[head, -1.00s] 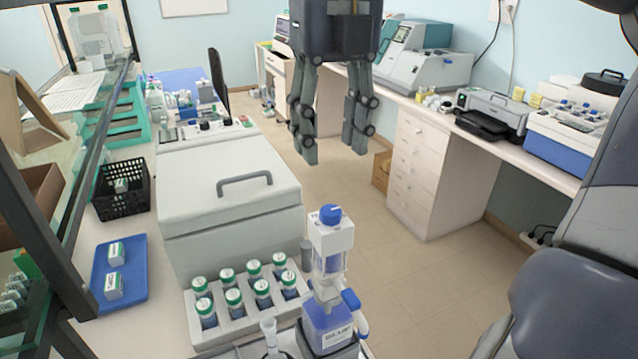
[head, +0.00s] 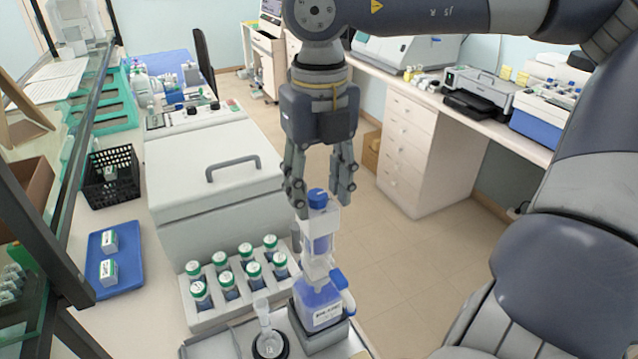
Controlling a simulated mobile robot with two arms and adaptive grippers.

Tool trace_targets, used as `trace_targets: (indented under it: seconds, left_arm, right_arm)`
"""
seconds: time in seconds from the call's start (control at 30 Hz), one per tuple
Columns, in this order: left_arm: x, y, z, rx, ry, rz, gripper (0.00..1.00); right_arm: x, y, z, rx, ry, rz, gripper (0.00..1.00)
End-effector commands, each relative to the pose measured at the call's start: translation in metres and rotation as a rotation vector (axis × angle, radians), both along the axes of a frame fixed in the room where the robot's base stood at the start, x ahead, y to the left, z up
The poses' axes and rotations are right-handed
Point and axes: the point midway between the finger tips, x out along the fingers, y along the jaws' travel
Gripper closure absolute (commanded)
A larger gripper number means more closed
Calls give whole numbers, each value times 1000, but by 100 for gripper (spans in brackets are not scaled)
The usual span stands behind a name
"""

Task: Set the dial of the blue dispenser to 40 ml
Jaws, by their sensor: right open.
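The blue dispenser (head: 319,303) stands upright at the front of the bench, a clear bottle with blue liquid and a white dispensing head. Its blue dial (head: 318,197) sits on top; the dial's setting is too small to read. My right gripper (head: 319,212) points down over the dispenser, its fingers open on either side of the dial. I cannot tell whether a finger touches it. My left gripper is not in view.
A rack (head: 205,318) with several green-capped jars stands left of the dispenser. A large grey lidded box (head: 215,190) is behind it. A small white-topped vessel (head: 265,320) stands close by. A blue tray (head: 104,282) lies at left.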

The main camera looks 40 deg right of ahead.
Motion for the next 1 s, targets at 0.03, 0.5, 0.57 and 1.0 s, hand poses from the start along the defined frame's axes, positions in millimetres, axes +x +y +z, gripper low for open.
trace_targets:
  seconds: [0.03, 0.5, 0.57, 1.0]
  left_arm:
    - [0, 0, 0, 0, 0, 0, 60]
    - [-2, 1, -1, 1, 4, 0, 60]
    - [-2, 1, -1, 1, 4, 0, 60]
    - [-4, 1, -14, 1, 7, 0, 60]
  right_arm:
    - [0, 0, 0, 0, 0, 0, 55]
    - [0, 0, 0, 0, 1, 1, 100]
    - [0, 0, 0, 0, 1, 4, 100]
    - [-1, -1, -2, -2, 3, 201, 100]
